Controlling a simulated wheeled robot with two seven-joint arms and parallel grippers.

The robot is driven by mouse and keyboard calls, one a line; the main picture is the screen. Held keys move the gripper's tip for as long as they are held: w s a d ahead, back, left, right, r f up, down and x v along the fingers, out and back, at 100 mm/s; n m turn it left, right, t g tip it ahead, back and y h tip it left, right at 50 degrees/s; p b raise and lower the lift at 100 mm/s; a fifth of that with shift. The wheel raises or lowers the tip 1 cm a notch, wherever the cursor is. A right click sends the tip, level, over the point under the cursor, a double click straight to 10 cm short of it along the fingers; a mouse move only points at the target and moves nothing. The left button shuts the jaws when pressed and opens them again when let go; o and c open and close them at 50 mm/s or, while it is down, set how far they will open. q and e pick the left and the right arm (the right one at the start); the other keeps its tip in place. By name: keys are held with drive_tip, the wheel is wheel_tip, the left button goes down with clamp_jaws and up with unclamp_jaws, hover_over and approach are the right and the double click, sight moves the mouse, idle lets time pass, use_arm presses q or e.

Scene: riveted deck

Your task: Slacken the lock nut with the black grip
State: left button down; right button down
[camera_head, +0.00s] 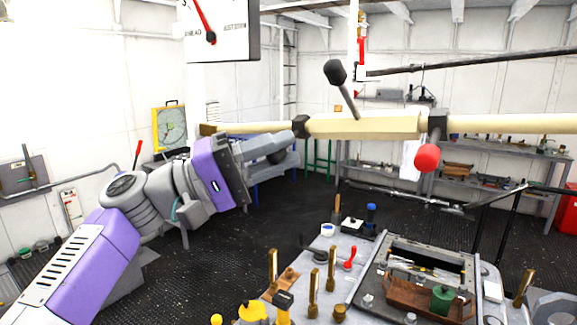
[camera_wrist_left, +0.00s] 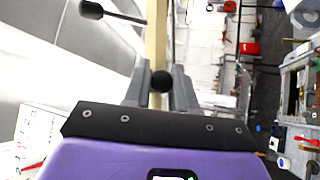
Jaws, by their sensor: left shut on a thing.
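A pale rod with a thick hexagonal body (camera_head: 375,125) runs across the head view. A dark lock nut (camera_head: 300,125) is at the body's left end. My left gripper (camera_head: 283,148) is just below and left of this nut. In the left wrist view a black grip (camera_wrist_left: 161,82) shows end-on between the fingers, which are shut on it, with the pale rod behind. A second dark nut (camera_head: 437,124) at the right end carries a red grip (camera_head: 427,158). My right gripper is not in view.
A lever with a dark knob (camera_head: 335,72) rises from the body. A dial board (camera_head: 222,30) hangs above left. Below, a grey bench (camera_head: 350,275) holds upright brass pegs, a metal tray and small tools. Shelves stand behind; dark floor between is open.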

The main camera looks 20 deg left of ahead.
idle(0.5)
use_arm(q)
drive_tip(key=c, duration=1)
unclamp_jaws()
drive_tip(key=shift+v, duration=3.8)
drive_tip(key=shift+f, duration=0.1)
